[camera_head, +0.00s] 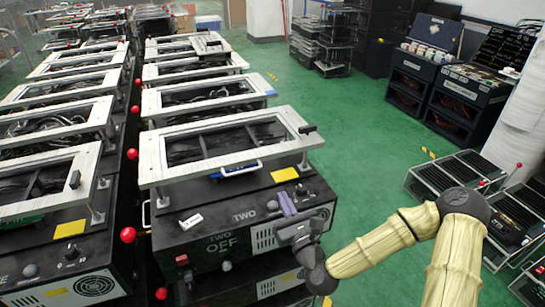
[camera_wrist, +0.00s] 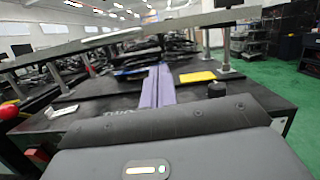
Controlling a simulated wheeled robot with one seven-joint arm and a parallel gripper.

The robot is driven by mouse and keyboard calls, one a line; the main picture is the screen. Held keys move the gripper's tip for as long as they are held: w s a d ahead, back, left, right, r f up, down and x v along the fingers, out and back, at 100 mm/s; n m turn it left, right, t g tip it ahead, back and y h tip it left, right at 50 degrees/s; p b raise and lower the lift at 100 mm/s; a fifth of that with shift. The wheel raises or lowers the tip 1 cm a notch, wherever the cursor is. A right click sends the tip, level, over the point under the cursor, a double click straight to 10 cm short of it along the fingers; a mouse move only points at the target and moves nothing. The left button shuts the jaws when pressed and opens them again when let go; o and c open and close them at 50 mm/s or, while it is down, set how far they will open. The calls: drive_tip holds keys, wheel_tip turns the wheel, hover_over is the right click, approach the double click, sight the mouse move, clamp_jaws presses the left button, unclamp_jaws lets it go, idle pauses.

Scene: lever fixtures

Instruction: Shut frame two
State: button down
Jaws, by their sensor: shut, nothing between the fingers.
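Frame two (camera_head: 195,172) is a silver rectangular frame held above a black box (camera_head: 212,225) marked TWO. It stands on thin posts with a clear gap below it, and a black handle (camera_head: 307,129) sits at its right corner. In the wrist view the frame's bar (camera_wrist: 205,19) crosses the top. My gripper (camera_head: 287,203) has its purple fingers shut together and empty. It is over the front right of the box top, in front of and lower than the frame bar, apart from it. The fingers (camera_wrist: 158,86) point toward the gap under the frame in the wrist view.
A yellow label (camera_head: 285,174) and a black knob (camera_head: 302,190) are on the box top near my gripper. Similar frame fixtures stand behind and in a row at left, with red ball levers (camera_head: 128,234) between the rows.

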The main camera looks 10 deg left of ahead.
drive_tip(key=shift+m+t, duration=0.3)
drive_tip(key=shift+m, duration=0.2)
drive_tip(key=x, duration=1)
drive_tip(key=shift+d+r, duration=0.1)
drive_tip(key=shift+r, duration=0.05)
drive_tip(key=shift+w, duration=0.2)
